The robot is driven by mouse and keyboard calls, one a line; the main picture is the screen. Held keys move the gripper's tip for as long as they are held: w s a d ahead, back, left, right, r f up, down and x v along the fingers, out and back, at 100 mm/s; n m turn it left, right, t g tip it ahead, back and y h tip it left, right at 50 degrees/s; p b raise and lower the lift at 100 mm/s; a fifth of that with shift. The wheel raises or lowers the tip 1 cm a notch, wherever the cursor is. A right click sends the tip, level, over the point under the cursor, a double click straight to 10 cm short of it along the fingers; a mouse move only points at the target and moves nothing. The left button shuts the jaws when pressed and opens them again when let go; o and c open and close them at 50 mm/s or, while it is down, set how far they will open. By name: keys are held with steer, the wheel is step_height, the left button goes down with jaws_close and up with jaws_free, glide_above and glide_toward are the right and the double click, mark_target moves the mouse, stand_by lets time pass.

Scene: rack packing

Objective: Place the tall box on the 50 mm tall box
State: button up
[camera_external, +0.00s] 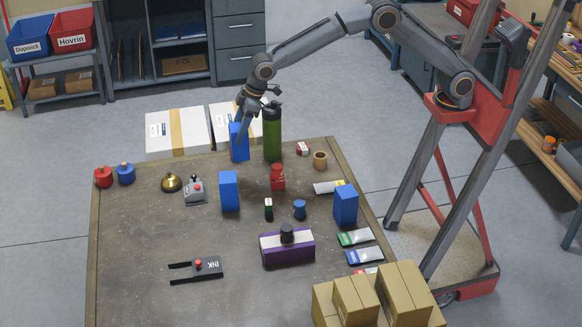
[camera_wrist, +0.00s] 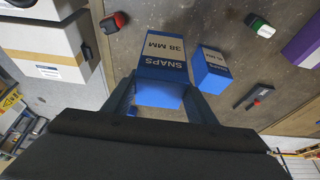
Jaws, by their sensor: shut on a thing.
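My gripper (camera_external: 240,122) is at the far edge of the table, shut on a blue upright box (camera_external: 239,146). In the wrist view the held box (camera_wrist: 164,58) sits between the two fingers, its label reading SNAPS 38 MM. A second blue box (camera_external: 229,191) stands upright on the table, nearer the camera. It shows right of the held box in the wrist view (camera_wrist: 210,70), its size text too small to read surely. A third blue box (camera_external: 345,206) stands at the right. I cannot tell whether the held box touches the table.
A green bottle (camera_external: 272,134) stands close right of the held box. A red bottle (camera_external: 277,178), brass bell (camera_external: 171,182) and grey device (camera_external: 194,191) surround the second box. A purple box (camera_external: 287,250) and cartons (camera_external: 380,297) are nearer the camera.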

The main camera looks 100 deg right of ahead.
steer(key=s+a+r+n+p, duration=0.1)
steer(key=s+a+r, duration=0.4)
steer(key=a, duration=0.4)
steer(key=s+a+r+n+p, duration=0.1)
steer(key=s+a+r, duration=0.2)
steer(key=s+a, duration=0.45)
steer(key=s+a+r+n+y+p, duration=0.1)
steer(key=s+a+r, duration=0.1)
steer(key=s+a, duration=0.55)
steer(key=s+a+r+n+y+p, duration=0.15)
steer(key=s+a, duration=0.35)
steer(key=s, duration=0.5)
step_height(320, 180, down, 9)
steer(key=p, duration=0.2)
steer(key=shift+a+h, duration=0.25)
steer(key=shift+h, duration=0.1)
steer(key=shift+w, duration=0.1)
steer(key=shift+f, duration=0.15)
steer(key=o, duration=1.3)
